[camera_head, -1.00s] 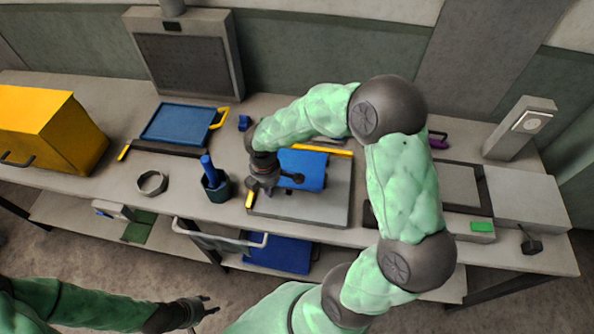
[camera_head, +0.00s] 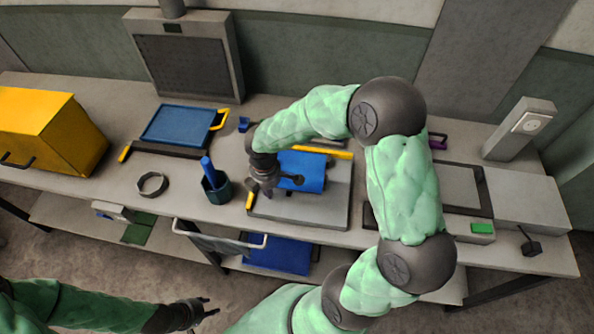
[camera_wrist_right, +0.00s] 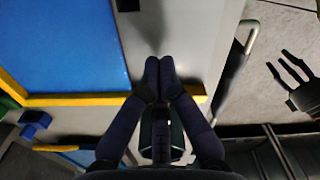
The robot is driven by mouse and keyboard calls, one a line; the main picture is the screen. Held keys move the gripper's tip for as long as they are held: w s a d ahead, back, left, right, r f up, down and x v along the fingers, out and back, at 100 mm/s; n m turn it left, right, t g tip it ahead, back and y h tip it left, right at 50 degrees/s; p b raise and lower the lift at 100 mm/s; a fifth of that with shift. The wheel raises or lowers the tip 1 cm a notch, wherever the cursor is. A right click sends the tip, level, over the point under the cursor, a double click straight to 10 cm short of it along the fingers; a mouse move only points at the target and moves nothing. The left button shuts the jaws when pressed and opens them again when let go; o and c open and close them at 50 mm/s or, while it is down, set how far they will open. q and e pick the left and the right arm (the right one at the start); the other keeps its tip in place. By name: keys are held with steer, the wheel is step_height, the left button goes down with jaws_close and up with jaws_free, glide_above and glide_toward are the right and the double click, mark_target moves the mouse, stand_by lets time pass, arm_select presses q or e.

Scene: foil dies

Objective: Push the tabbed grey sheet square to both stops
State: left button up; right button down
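A sheet that looks blue (camera_head: 312,172) lies flat on a grey plate (camera_head: 330,214); it also shows in the right wrist view (camera_wrist_right: 55,45). I cannot make out a separate grey sheet. A yellow back stop (camera_head: 335,153) runs behind the blue sheet, and a yellow left stop (camera_head: 250,201) is at the plate's left edge. My right gripper (camera_wrist_right: 163,68) is shut, fingertips together over the grey plate, in front of the blue sheet and near the left stop. My left gripper (camera_head: 208,307) is open and empty before the bench.
A dark cup with a blue handle (camera_head: 215,185) stands just left of the plate, with a grey ring (camera_head: 151,184) beyond. A blue tray (camera_head: 177,124) and a yellow box (camera_head: 45,125) are further left. A dark frame (camera_head: 480,190) lies at right.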

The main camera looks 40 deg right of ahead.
steer(key=shift+f+b, duration=0.55)
steer(key=shift+f, duration=0.35)
stand_by(0.5)
steer(key=shift+r, duration=0.15)
stand_by(0.5)
steer(key=shift+d, duration=0.15)
steer(key=shift+w+d+p, duration=0.4)
steer(key=shift+w+d, duration=0.4)
steer(key=shift+d, duration=0.05)
steer(key=shift+a, duration=0.1)
steer(key=shift+s+a, duration=0.4)
step_height(320, 180, up, 8)
steer(key=p, duration=0.7)
